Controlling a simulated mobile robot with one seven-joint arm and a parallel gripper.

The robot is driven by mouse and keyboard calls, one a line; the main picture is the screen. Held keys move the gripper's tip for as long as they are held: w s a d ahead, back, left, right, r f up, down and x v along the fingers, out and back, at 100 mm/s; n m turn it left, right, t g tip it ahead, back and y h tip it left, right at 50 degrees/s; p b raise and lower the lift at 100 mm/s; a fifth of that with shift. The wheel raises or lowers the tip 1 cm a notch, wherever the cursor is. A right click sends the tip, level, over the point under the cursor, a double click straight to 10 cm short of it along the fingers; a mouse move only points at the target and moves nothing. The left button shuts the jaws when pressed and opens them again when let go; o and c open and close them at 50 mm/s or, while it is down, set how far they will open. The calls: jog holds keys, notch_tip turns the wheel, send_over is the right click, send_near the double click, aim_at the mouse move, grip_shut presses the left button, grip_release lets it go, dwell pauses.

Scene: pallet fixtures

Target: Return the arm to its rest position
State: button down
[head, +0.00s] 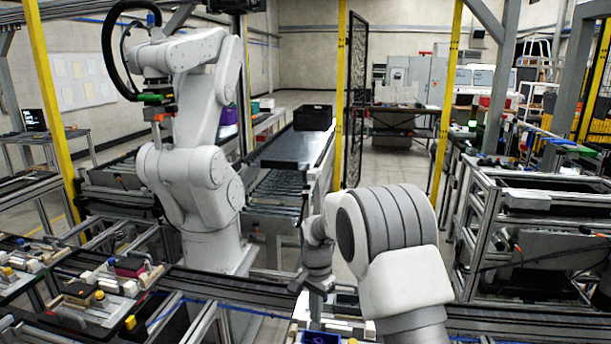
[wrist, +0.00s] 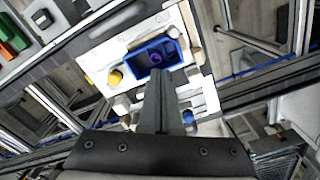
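My arm reaches down from the right in the head view, its white links bent over the pallet line. My gripper (head: 313,288) hangs at the lower middle, above a white pallet fixture (head: 347,325). In the wrist view the dark grey fingers (wrist: 158,85) show as one narrow wedge, so the gap between them cannot be judged. The wedge points at a blue-rimmed box (wrist: 183,46) with a dark inside and a round purple part in it. Nothing is clearly seen held. The blue box also shows at the bottom edge of the head view (head: 321,338).
Another white robot arm (head: 195,170) stands at the left behind the conveyor rail. More fixtures with small blocks (head: 90,295) lie at the lower left. A metal frame station (head: 530,215) stands at the right. A black crate (head: 313,117) sits on the conveyor behind.

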jog(key=s+d+r+n+t, duration=0.1)
jog(key=s+d+r+n, duration=0.15)
jog(key=s+r, duration=0.5)
jog(key=s+d+r+n+t, duration=0.15)
jog(key=s+d+r, duration=0.25)
jog(key=r, duration=0.7)
jog(key=s+d+r+n+t, duration=0.1)
jog(key=s+d+n, duration=0.1)
jog(key=s, duration=0.8)
jog(key=s+d+r+n+t+b, duration=0.1)
jog(key=s+d+n+t, duration=0.1)
jog(key=s, duration=0.8)
jog(key=shift+s+d+r, duration=0.35)
jog(key=shift+d+r, duration=0.05)
jog(key=shift+d, duration=0.1)
jog(key=shift+w, duration=0.1)
